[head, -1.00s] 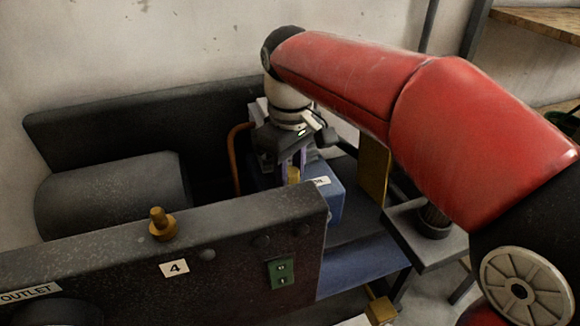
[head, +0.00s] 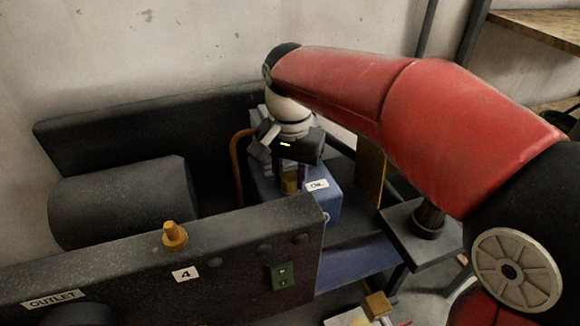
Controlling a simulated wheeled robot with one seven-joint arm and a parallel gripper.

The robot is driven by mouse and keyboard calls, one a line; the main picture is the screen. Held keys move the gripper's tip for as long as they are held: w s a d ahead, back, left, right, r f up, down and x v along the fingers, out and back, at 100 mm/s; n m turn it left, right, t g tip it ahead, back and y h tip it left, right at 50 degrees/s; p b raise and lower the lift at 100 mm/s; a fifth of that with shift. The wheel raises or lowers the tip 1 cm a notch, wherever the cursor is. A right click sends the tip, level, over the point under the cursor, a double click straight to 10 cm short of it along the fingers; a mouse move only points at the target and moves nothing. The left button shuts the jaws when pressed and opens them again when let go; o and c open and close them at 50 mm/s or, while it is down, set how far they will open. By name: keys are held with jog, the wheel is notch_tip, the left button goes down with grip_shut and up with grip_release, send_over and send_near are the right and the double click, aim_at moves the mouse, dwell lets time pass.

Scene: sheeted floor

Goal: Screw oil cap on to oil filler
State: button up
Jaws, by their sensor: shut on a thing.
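My gripper (head: 288,172) points down over the blue block (head: 322,206) that bears a white "OIL" label (head: 316,185). It is shut on a small brass-coloured oil cap (head: 290,184), which sits low between the fingers at the top of the blue block. The oil filler under the cap is hidden, so I cannot tell how far the cap is seated on it. My wrist partly covers the back of the block.
A dark machine panel (head: 225,258) stands in front, with a brass fitting (head: 174,236), a "4" label and a green plate (head: 282,275). A dark cylinder (head: 120,203) lies left. A copper pipe (head: 237,165) rises beside the block. A grey stand (head: 420,240) is at right.

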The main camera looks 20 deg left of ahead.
jog(key=m, duration=0.4)
jog(key=shift+r+m, duration=0.1)
jog(key=shift+m, duration=0.8)
grip_shut()
jog(key=o, duration=1.1)
grip_release()
jog(key=shift+c, duration=0.9)
